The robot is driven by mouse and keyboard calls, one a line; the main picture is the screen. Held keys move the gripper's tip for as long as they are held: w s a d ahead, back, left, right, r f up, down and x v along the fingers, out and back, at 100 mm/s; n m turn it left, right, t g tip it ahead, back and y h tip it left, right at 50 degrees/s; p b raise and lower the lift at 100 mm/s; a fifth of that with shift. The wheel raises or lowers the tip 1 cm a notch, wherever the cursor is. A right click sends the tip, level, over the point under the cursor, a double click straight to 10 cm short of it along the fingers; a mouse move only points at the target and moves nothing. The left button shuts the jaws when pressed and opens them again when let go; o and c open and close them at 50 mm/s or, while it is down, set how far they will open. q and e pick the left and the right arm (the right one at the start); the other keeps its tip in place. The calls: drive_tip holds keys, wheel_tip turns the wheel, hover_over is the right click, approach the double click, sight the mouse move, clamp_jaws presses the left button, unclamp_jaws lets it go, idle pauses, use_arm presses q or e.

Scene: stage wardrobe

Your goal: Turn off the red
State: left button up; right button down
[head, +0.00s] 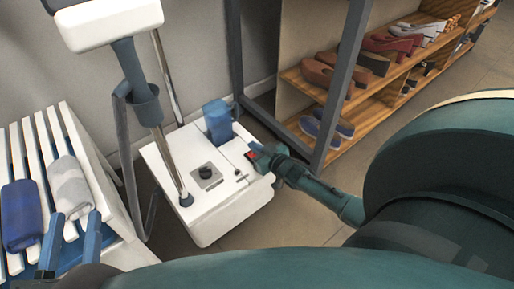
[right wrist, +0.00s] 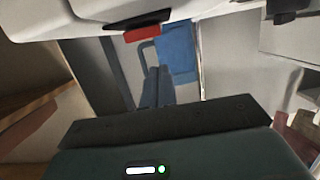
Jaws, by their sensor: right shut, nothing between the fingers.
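The red switch (head: 252,155) is a small rocker in a dark frame on the top right part of the white steamer base (head: 225,215). It also shows in the right wrist view (right wrist: 143,35). Which way it is tipped I cannot tell. My right gripper (head: 266,158) is shut and empty, with its tip right by the switch in the head view. In the right wrist view its fingers (right wrist: 155,88) point toward the switch; whether they touch it I cannot tell. My left gripper (head: 75,222) is open and empty at the lower left, in front of the slatted bench.
The base carries a black dial (head: 206,173), a blue tank (head: 218,121) and a pole with a steamer head (head: 108,22). A white slatted bench (head: 88,150) with rolled cloths stands left. A shoe rack (head: 372,100) with a grey post stands right, close to my right arm.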

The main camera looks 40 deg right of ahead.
use_arm(q)
drive_tip(key=p, duration=0.2)
drive_tip(key=a+y+p, duration=0.1)
drive_tip(key=p, duration=0.1)
drive_tip(key=shift+s+f+m+g, duration=0.1)
drive_tip(key=shift+s+m+g, duration=0.1)
drive_tip(key=shift+m+g, duration=0.2)
use_arm(e)
drive_tip(key=a+r+v, duration=0.1)
drive_tip(key=r+v, duration=0.1)
drive_tip(key=v, duration=0.8)
drive_tip(key=shift+w+d, duration=0.25)
drive_tip(key=shift+d, duration=0.15)
